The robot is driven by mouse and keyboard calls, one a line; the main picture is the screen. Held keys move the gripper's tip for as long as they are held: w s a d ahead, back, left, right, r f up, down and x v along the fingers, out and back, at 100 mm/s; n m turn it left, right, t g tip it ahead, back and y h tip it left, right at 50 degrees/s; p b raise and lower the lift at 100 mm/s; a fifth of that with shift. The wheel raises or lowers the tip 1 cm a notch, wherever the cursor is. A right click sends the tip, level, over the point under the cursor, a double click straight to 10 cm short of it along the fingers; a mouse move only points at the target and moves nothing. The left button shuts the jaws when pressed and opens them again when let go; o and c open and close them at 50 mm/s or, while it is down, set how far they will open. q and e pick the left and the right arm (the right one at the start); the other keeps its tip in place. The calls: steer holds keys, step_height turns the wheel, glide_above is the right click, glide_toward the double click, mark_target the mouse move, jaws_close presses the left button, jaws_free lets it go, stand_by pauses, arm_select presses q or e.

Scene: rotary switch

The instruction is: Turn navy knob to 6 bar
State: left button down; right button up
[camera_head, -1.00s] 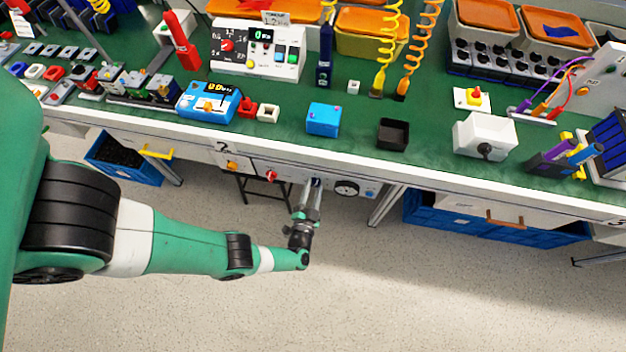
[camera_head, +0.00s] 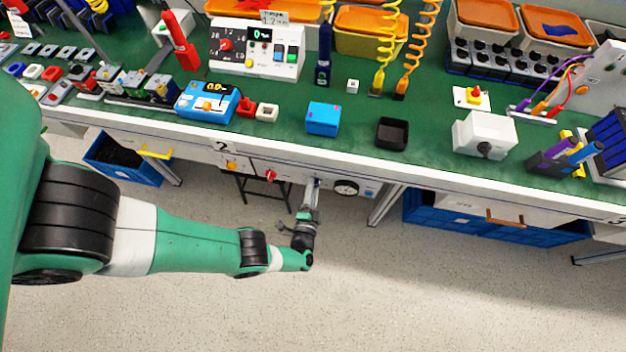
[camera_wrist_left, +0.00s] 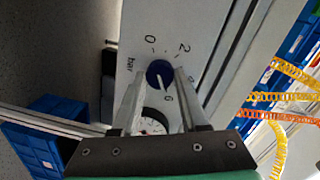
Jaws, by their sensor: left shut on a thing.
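The navy knob (camera_wrist_left: 159,73) sits on a pale panel under the bench front, in the left wrist view. My left gripper (camera_wrist_left: 160,75) is shut on it, one finger on each side. Printed marks 0, 2, 6 and "bar" show around the knob; the 4 is hard to make out. A pale line on the knob runs down toward the 6 side; its exact alignment is hard to read. In the head view my left gripper (camera_head: 314,186) reaches up to the panel and hides the knob. My right gripper is not in view.
A round gauge (camera_head: 346,188) is on the panel just right of the gripper; its reading is too small. A red knob (camera_head: 271,175) and an orange knob (camera_head: 232,165) are to the left. The bench's front edge (camera_head: 330,161) overhangs above. The floor in front is clear.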

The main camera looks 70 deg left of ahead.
arm_select(q)
steer(key=shift+c, duration=2.2)
jaws_free()
steer(key=p+v, duration=0.1)
steer(key=v, duration=1)
steer(key=shift+d, duration=0.3)
steer(key=shift+a, duration=0.1)
